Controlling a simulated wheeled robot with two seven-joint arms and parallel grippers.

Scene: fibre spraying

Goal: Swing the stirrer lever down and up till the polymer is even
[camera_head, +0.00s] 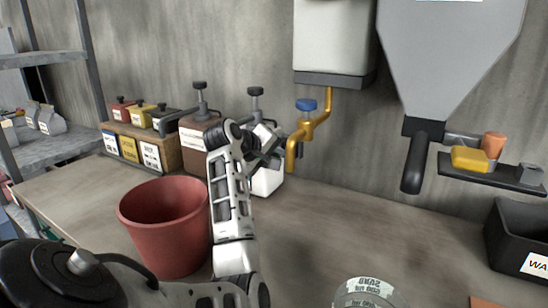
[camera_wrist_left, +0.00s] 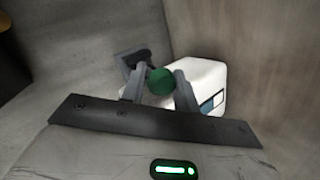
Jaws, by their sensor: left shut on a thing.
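The stirrer lever's green round knob (camera_wrist_left: 160,80) sits between the two grey fingers of my left gripper (camera_wrist_left: 160,92) in the left wrist view. The gripper is shut on it. A dark bracket shows just behind the knob. A white box-shaped vessel (camera_wrist_left: 207,85) with a blue and white label stands behind the fingers. In the head view my left gripper (camera_head: 267,140) is above this white vessel (camera_head: 267,180) at the back of the bench, and hides most of the lever. The polymer inside cannot be seen. My right gripper is out of view.
A red bucket (camera_head: 165,230) stands left of my forearm. A yellow pipe with a blue valve (camera_head: 306,104) hangs close right of the gripper. A grey hopper (camera_head: 450,60), a small shelf (camera_head: 490,174) and a black bin (camera_head: 515,240) are at right. The bench's middle right is clear.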

